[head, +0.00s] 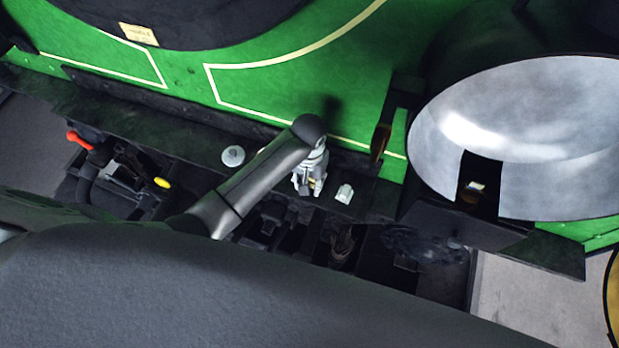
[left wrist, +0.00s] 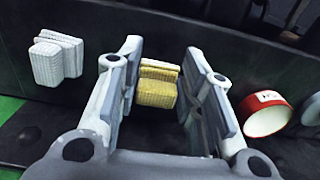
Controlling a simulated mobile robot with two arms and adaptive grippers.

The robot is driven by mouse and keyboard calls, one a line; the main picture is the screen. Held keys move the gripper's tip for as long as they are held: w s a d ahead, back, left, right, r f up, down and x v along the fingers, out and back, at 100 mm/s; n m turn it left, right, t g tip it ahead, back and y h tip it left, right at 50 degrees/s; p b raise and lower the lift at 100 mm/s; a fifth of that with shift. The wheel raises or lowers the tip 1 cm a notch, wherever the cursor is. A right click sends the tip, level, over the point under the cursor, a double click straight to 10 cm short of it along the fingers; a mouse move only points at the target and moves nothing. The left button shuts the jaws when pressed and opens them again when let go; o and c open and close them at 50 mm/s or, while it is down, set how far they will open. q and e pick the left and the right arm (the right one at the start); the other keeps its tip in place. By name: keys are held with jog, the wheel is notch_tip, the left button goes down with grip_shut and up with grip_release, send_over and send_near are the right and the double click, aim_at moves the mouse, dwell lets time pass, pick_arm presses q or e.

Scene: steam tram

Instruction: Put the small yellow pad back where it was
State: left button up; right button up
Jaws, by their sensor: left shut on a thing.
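The small yellow pad (left wrist: 157,92) shows in the left wrist view as a ribbed, stepped block between the fingers of my left gripper (left wrist: 165,82). The gripper is shut on it, close to the dark ledge (left wrist: 85,95). I cannot tell whether the pad touches the ledge. In the head view my left gripper (head: 308,184) is over the dark ledge below the green panel, and the pad is hidden there. My right gripper is in neither view.
A similar white pad (left wrist: 55,62) is on the ledge beside the gripper; it also shows in the head view (head: 345,193). A red-rimmed white round piece (left wrist: 268,113) is on the other side. A round white knob (head: 233,156), a red-tipped lever (head: 78,140) and a large metal cylinder (head: 530,125) stand nearby.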

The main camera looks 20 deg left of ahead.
pick_arm(q)
jog(key=o, duration=0.5)
jog(key=shift+f, duration=0.15)
jog(key=o, duration=0.5)
jog(key=shift+r, duration=0.35)
notch_tip(320, 180, up, 12)
jog(key=shift+f, duration=0.15)
